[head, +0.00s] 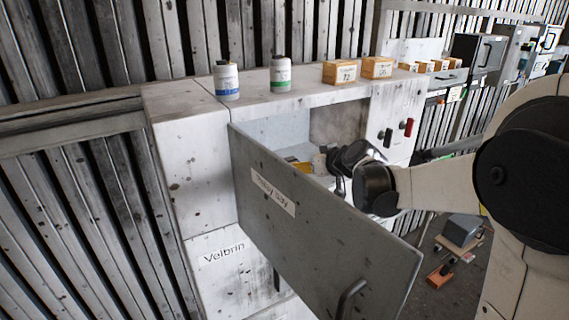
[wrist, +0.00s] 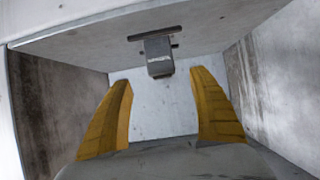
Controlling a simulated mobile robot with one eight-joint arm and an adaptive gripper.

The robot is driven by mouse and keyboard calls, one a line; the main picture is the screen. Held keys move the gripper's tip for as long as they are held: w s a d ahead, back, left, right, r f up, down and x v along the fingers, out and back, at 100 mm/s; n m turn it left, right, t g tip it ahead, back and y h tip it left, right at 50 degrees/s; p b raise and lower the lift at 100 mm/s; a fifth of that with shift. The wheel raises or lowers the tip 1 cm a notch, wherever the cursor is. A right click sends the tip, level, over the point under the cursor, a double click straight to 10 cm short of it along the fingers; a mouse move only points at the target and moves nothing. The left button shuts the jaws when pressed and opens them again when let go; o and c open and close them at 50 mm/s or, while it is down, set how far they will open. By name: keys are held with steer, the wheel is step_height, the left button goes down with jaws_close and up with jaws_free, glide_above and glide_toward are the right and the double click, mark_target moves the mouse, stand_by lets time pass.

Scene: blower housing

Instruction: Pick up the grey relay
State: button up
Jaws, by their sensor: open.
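In the wrist view a small dark grey block, which looks like the grey relay (wrist: 158,58), sits on a dark bracket against the light grey bay wall. My gripper (wrist: 161,80) is open, its two yellow fingers apart. The relay appears between and beyond the fingertips, and nothing is held. In the head view, a yellow part of my gripper (head: 300,166) shows inside the open bay, behind its door. I cannot make out the relay there; the door and my wrist hide much of the bay.
The bay's grey door (head: 300,235), with a label, stands open in front of my arm. Bay walls (wrist: 275,75) close in on both sides. Two bottles (head: 227,82) and cardboard boxes (head: 339,73) stand on the cabinet top. Red and black handles (head: 407,127) are on the right.

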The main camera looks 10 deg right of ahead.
steer(key=x, duration=0.4)
steer(key=shift+w+a+p, duration=0.2)
steer(key=shift+a+p, duration=0.05)
steer(key=shift+p, duration=0.1)
steer(key=p+x, duration=0.1)
steer(key=x, duration=0.3)
steer(key=shift+w+f, duration=0.2)
steer(key=shift+s+d+r, duration=0.15)
steer(key=shift+s, duration=0.15)
steer(key=shift+c, duration=0.6)
steer(key=c, duration=1.2)
steer(key=shift+c, duration=0.2)
